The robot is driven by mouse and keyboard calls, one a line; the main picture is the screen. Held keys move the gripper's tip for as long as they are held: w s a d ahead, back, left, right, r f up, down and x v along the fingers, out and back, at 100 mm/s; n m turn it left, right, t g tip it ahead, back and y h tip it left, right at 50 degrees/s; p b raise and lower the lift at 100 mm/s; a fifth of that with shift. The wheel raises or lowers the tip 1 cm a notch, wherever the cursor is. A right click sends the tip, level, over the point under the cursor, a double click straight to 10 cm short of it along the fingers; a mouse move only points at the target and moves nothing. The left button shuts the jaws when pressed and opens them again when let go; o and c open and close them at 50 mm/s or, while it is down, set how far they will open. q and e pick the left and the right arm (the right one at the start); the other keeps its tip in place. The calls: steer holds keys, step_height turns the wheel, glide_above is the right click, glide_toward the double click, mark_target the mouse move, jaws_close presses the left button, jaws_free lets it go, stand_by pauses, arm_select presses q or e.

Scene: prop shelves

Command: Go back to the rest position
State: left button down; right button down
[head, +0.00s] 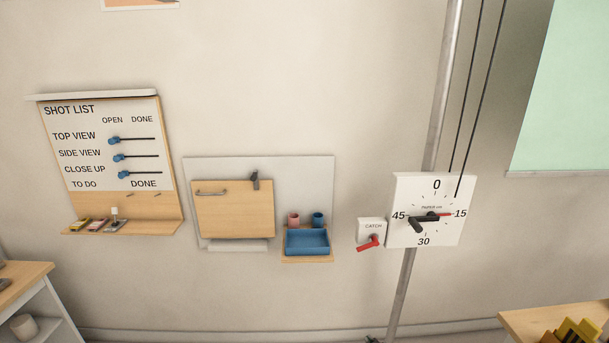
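Neither of my grippers and neither of my arms shows in the head view. The task names no object. I face a pale wall with several fixtures mounted on it. The shot list board (90,120) hangs at the left, with three blue sliders on dark rails, all at the left end of their rails under OPEN. The white timer dial (407,234) is at the right, with a red pointer toward 15 and a black handle pointing lower left.
A wooden flap (234,215) on a white panel and a blue tray (307,243) with two cups behind it are mid-wall. A catch box (371,226) has a red lever. A white shelf (40,288) stands lower left. A wooden tabletop (530,320) with yellow pieces is lower right.

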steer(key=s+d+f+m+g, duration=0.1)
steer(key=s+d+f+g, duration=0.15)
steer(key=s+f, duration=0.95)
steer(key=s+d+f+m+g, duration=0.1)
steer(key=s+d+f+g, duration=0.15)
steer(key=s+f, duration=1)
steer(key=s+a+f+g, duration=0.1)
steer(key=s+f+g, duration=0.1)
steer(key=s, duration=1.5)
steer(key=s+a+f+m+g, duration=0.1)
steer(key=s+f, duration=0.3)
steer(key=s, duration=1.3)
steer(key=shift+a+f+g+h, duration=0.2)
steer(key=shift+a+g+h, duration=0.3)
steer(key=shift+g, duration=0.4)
